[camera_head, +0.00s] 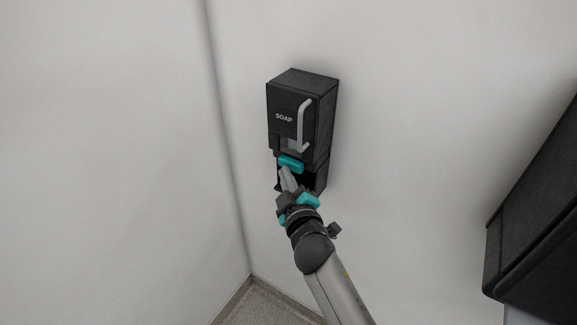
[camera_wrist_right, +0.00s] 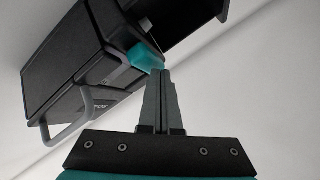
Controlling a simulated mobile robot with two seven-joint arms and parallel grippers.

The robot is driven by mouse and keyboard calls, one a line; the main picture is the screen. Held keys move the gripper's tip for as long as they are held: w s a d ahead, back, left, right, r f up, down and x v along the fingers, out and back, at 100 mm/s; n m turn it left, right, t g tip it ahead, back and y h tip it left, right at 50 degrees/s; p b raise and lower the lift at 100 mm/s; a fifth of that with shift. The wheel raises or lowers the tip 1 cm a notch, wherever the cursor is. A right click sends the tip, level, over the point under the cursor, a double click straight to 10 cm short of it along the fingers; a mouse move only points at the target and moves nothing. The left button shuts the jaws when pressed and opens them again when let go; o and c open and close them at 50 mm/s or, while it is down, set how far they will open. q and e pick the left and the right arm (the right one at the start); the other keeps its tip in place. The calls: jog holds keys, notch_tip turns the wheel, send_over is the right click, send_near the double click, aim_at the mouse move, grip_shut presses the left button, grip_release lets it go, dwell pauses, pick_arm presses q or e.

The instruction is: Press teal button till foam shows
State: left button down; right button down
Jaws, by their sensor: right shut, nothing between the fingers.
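A black soap dispenser (camera_head: 296,115) marked SOAP hangs on the white wall, with a grey handle on its front. Its teal button (camera_head: 290,164) sticks out below the body, above a dark recess. The button also shows in the right wrist view (camera_wrist_right: 144,57). My right gripper (camera_head: 286,172) is shut and empty, its fingertips right at the button's lower side. In the right wrist view its tips (camera_wrist_right: 160,72) look close against the button; whether they touch I cannot tell. No foam is visible. My left gripper is out of view.
A large black box-shaped unit (camera_head: 535,220) is at the right edge. A wall corner runs down left of the dispenser, and a bit of floor (camera_head: 262,303) shows at the bottom. The wall around the dispenser is clear.

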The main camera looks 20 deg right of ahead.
jog(key=shift+w+d, duration=0.4)
jog(key=shift+d, duration=0.15)
dwell(0.7)
jog(key=shift+s+a, duration=0.8)
jog(key=shift+a, duration=0.2)
